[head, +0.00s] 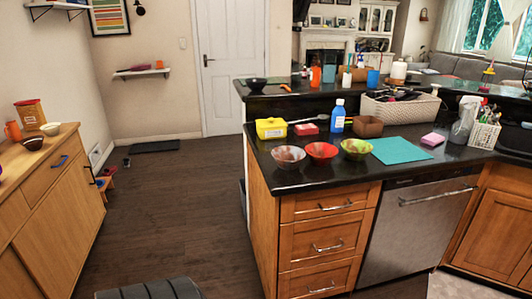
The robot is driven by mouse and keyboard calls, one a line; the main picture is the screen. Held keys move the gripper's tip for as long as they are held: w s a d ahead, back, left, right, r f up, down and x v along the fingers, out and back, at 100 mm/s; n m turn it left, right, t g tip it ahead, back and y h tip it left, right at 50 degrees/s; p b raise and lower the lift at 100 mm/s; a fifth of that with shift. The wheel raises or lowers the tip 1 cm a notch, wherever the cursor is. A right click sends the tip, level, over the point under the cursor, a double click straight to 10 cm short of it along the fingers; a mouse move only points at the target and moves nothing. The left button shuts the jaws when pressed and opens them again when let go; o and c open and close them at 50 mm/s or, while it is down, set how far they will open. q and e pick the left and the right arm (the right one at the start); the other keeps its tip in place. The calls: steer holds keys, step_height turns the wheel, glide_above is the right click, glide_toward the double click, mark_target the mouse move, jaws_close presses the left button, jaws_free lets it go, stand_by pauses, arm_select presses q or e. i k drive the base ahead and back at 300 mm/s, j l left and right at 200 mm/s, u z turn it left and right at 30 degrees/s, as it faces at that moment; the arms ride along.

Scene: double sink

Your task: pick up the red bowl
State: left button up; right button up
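The red bowl (321,152) stands upright on the black counter (290,180), near its front edge, in the head view. It is the middle one of three bowls in a row. A greyish-brown bowl (288,157) is on its left and a green and orange bowl (356,149) is on its right, with small gaps between them. The red bowl looks empty and nothing covers it. Neither of my grippers shows in this view.
Behind the bowls are a yellow box (271,128), a blue bottle (338,116) and a brown container (368,127). A teal mat (401,151) lies to the right. Drawers (326,228) are below the counter. The dark floor (170,210) to the left is mostly clear.

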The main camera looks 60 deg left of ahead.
mark_target(321, 154)
steer(key=u, duration=1.45)
